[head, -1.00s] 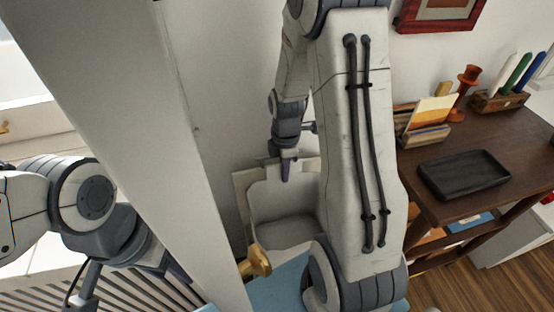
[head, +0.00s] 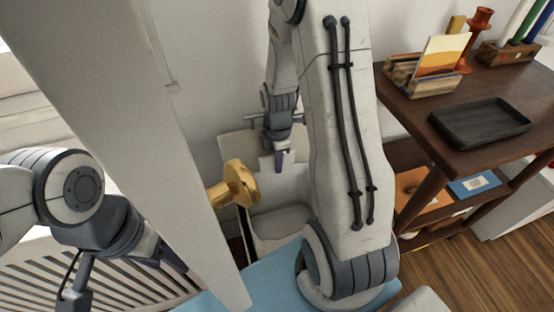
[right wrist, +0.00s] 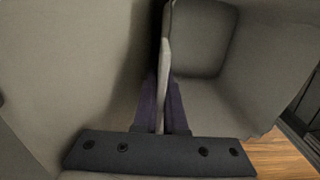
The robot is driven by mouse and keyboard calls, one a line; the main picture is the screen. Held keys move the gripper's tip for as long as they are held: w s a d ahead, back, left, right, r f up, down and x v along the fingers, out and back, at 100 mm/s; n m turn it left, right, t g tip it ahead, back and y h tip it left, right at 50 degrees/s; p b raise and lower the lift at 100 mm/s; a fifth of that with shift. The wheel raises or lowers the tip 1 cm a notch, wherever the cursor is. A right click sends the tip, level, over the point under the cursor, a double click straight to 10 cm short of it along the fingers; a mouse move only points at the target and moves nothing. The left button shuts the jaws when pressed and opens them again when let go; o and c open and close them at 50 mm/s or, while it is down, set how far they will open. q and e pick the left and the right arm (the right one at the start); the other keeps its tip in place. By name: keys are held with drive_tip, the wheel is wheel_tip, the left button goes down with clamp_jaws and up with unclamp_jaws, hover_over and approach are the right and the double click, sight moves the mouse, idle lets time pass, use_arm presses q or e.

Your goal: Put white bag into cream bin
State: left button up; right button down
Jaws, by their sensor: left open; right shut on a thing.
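A pale open-topped container (head: 281,222) stands against the wall beyond my right arm in the head view. It also shows in the right wrist view (right wrist: 201,35), with its hollow right of the fingers. My right gripper (head: 280,160), in the right wrist view too (right wrist: 162,112), is shut on a thin pale upright wall (right wrist: 165,55), which looks like part of the white bag. I cannot clearly tell bag from cream bin; both tones run together. My left gripper (head: 172,258) is open, partly hidden beside a white panel, far left of the container.
The tall white panel (head: 150,120) with a gold knob (head: 236,185) stands between my arms, like a door. A dark wooden shelf table (head: 415,105) with a black tray (head: 480,123) stands at right. A slatted white piece (head: 70,270) is at left. Wooden floor shows at lower right.

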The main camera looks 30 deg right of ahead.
wheel_tip(320, 180, down, 15)
drive_tip(key=b, duration=0.8)
drive_tip(key=shift+r+b, duration=0.2)
drive_tip(key=shift+b, duration=0.1)
drive_tip(key=c, duration=0.9)
unclamp_jaws()
drive_tip(key=shift+r, duration=0.1)
wheel_tip(320, 180, up, 10)
drive_tip(key=p, duration=0.4)
drive_tip(key=shift+r+p, duration=0.2)
drive_tip(key=shift+p, duration=0.2)
